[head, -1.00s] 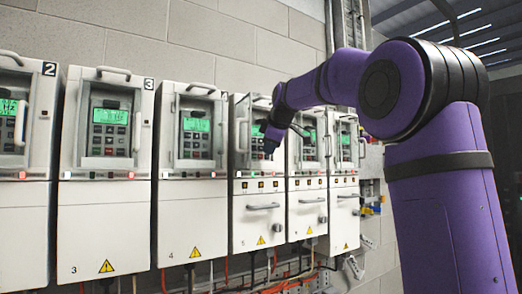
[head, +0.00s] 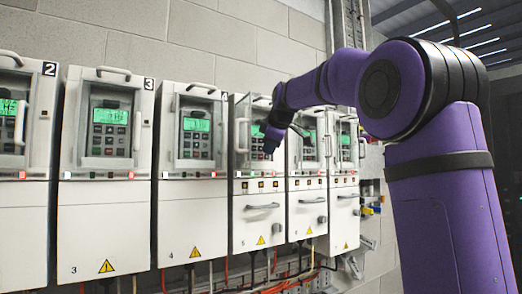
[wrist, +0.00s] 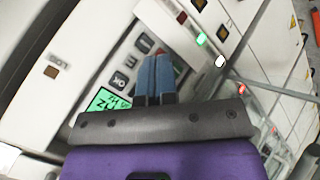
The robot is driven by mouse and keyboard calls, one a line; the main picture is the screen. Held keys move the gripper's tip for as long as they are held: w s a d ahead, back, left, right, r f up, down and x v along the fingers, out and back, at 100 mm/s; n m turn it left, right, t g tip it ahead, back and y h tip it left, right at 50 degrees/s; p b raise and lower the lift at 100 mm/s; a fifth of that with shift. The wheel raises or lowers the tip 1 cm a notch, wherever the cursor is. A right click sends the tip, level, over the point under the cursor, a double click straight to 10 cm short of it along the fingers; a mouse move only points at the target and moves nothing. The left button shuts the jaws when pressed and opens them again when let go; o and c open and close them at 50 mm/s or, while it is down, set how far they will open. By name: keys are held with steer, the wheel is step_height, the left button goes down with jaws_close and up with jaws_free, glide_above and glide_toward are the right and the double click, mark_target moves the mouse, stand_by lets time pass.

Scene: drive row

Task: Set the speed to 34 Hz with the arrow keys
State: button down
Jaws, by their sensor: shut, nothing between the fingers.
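My gripper (head: 270,143) is in front of the fifth drive (head: 258,218). In the wrist view its two blue fingers (wrist: 156,75) are shut together, with nothing between them. The tips lie over the keypad, close to a red key (wrist: 160,52); I cannot tell whether they touch it. Grey keys (wrist: 119,80) show to the left of the fingers. The green display (wrist: 107,102) is partly hidden by my gripper. It shows "Hz", but I cannot read the number. In the head view my wrist covers part of this keypad.
Similar drives stand in a row, with drive 3 (head: 106,210) and drive 4 (head: 190,215) to the left and others to the right. Handles, such as one on drive 5 (head: 263,206), stick out. Indicator lights (wrist: 201,39) sit beside the keypad. Cables hang below.

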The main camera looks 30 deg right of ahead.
steer(key=shift+w, duration=0.1)
stand_by(0.5)
steer(key=shift+w, duration=0.3)
steer(key=shift+w, duration=0.4)
stand_by(0.6)
steer(key=shift+s, duration=0.8)
steer(key=shift+w, duration=0.15)
stand_by(0.4)
steer(key=shift+w, duration=0.3)
steer(key=shift+w, duration=0.2)
stand_by(1.2)
steer(key=shift+s, duration=0.7)
